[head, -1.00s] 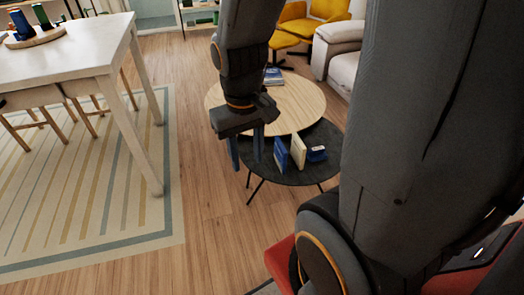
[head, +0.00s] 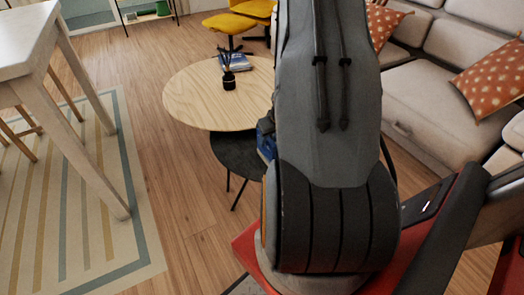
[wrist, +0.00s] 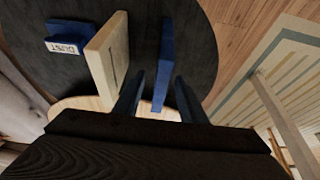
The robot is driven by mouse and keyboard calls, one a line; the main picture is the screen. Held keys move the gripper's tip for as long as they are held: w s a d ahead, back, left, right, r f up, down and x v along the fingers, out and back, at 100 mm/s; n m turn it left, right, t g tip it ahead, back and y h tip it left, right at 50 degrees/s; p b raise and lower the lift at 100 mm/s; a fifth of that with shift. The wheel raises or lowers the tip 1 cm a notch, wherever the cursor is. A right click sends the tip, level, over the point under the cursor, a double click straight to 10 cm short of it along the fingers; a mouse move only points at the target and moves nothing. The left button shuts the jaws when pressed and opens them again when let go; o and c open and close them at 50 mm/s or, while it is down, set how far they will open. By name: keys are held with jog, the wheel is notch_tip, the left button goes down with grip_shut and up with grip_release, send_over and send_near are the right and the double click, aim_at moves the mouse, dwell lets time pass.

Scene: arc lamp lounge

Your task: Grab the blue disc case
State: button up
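The blue disc case (wrist: 164,55) stands as a thin upright slab on the dark round table (wrist: 195,35) in the wrist view. My gripper (wrist: 160,98) is open, with one finger on each side of the case's near end in the picture. A gap shows between the case and each finger, and I cannot tell how deep the case sits between them. In the head view my arm hides the gripper and most of the dark table. A patch of blue (head: 266,145) shows beside the arm there, and I cannot tell which object it is.
A cream case (wrist: 106,50) stands just left of the gripper's left finger, with a blue labelled box (wrist: 68,38) beyond it. The light wood table (head: 200,95) stands behind, holding a dark reed holder (head: 229,80) and books (head: 235,64). A sofa (head: 420,105) is at right.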

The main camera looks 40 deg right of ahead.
aim_at(264, 148)
jog(key=shift+b+x, duration=1.05)
jog(key=shift+x, duration=3.05)
jog(key=shift+w+r, duration=0.1)
jog(key=shift+w, duration=0.1)
jog(key=shift+f, duration=0.25)
jog(key=shift+c, duration=0.5)
grip_shut()
